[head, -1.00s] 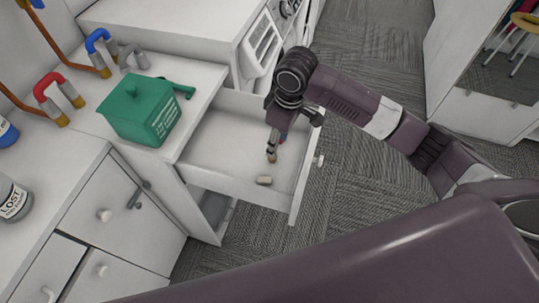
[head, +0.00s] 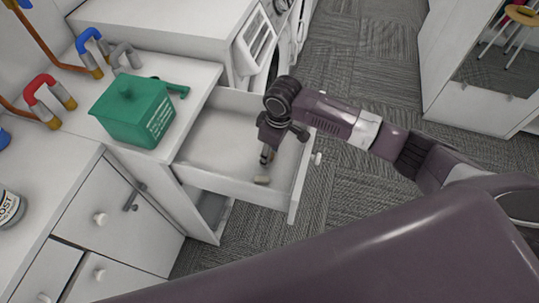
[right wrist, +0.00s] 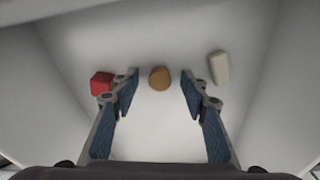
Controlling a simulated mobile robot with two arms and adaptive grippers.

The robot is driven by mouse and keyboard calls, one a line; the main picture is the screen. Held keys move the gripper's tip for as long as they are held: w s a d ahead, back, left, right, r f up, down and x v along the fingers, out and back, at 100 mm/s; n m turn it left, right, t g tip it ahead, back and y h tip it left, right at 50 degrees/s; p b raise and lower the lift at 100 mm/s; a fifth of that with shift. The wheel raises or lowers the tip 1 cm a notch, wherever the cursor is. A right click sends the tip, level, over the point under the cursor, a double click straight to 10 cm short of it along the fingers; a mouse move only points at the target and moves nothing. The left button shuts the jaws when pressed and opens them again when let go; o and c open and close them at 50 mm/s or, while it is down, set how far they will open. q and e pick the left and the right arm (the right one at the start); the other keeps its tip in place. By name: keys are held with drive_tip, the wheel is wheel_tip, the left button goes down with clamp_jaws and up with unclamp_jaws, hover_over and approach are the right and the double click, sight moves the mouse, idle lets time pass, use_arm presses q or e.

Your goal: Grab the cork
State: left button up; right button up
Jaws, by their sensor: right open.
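The cork (right wrist: 160,78) is a round tan piece in the right wrist view, lying on the drawer floor. It shows in the gap between the two fingertips of my right gripper (right wrist: 159,88), which is open, with space on both sides of it. In the head view my right gripper (head: 267,156) points down into the open white drawer (head: 212,150). There I cannot make out the cork apart from the gripper. My left gripper is not in view.
In the drawer, a red block (right wrist: 101,83) lies by the left finger and a pale block (right wrist: 219,67) beyond the right finger; the pale block also shows in the head view (head: 262,180). Drawer walls stand close around. A green box (head: 133,112) sits on the counter.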

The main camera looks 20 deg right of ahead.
drive_tip(key=shift+c, duration=0.2)
drive_tip(key=c, duration=0.8)
drive_tip(key=shift+o, duration=0.2)
drive_tip(key=shift+r, duration=0.1)
